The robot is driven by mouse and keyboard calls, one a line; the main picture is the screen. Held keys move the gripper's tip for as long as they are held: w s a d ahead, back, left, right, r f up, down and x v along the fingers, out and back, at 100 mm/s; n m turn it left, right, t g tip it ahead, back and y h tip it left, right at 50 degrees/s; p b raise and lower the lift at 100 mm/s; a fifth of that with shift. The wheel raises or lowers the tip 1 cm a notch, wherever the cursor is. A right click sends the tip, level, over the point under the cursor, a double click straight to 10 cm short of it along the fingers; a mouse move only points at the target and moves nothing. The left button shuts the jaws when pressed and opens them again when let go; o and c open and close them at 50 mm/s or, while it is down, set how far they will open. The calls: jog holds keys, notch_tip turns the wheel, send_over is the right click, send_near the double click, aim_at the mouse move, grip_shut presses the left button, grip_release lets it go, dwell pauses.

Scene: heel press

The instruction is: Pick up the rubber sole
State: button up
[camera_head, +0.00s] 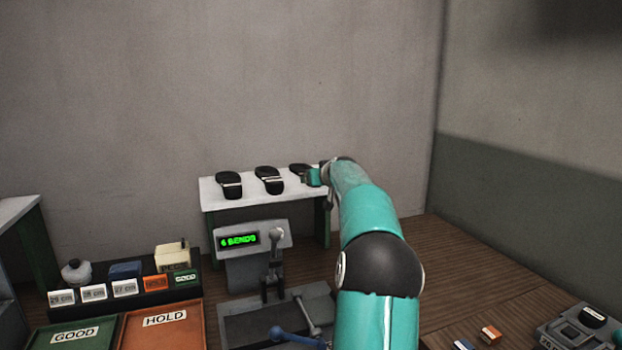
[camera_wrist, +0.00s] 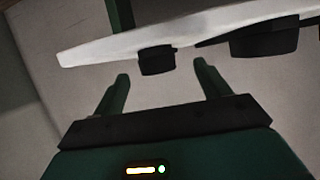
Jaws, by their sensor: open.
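Three black rubber soles with pale labels stand in a row on a white-topped table. They are the left sole (camera_head: 229,184), the middle sole (camera_head: 269,180) and the right sole (camera_head: 299,171), which my arm partly hides. My gripper (camera_wrist: 160,73) is open and empty, its two green fingers apart. In the wrist view a black sole end (camera_wrist: 157,60) lies between and just beyond the fingertips. It appears to be the right sole. Contact with the fingers cannot be told. In the head view my gripper is at the table's right end, largely hidden by my arm.
The white table (camera_head: 250,201) has green legs. Another sole (camera_wrist: 265,38) shows beside the first in the wrist view. A press with a "6 BENDS" display (camera_head: 239,241) stands in front. GOOD (camera_head: 75,337) and HOLD (camera_head: 165,318) trays lie lower left. A grey fixture (camera_head: 570,335) is lower right.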

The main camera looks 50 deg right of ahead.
jog(key=x, duration=0.4)
jog(key=shift+w+d+f, duration=0.1)
jog(key=shift+d+f, duration=0.15)
jog(key=shift+d, duration=0.15)
jog(key=shift+r, duration=0.1)
jog(key=c, duration=1.3)
jog(key=shift+o, duration=0.2)
jog(key=shift+r, duration=0.75)
notch_tip(320, 180, up, 2)
jog(key=s+a+r, duration=0.8)
jog(key=a+r, duration=0.1)
jog(key=a, duration=0.2)
jog(key=shift+s+r, duration=0.2)
jog(key=shift+a, duration=0.2)
